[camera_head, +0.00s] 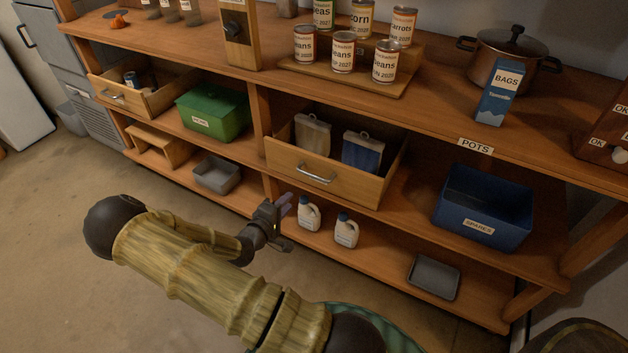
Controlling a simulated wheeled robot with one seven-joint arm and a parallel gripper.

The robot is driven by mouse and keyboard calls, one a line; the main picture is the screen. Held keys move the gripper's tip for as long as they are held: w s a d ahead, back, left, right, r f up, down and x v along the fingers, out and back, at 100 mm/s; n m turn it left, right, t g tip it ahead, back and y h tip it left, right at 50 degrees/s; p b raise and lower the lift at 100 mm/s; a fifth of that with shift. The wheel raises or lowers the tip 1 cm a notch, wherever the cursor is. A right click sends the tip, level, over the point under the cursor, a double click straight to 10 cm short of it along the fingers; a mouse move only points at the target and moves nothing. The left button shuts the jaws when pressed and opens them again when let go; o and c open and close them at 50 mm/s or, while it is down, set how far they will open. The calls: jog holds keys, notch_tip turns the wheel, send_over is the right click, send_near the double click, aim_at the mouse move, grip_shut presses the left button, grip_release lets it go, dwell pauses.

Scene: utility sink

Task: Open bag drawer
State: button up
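A wooden drawer (322,184) in the middle of the shelf unit stands pulled out, with a silver bar handle (315,174) on its front. Two cloth-like bags, one tan (312,134) and one blue (362,152), stand upright inside it. My gripper (284,220) is below and left of the handle, apart from it, in front of the lower shelf. Its fingers look spread with nothing between them. A second drawer (140,97) at the left is also pulled out and holds small items. No label naming the bag drawer is visible.
A blue bin (484,212) and a green box (213,112) sit on the middle shelf. Two white jugs (346,231), a grey tray (434,277) and a grey bin (216,174) are on the lower shelf. Cans and a blue BAGS box (496,94) stand on top. The floor at left is clear.

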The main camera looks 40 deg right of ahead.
aim_at(314, 175)
jog(key=b+x, duration=0.1)
jog(key=x, duration=1.6)
jog(key=shift+w+d+f+b, duration=0.1)
jog(key=shift+d+b, duration=0.15)
jog(key=shift+b, duration=0.05)
grip_shut()
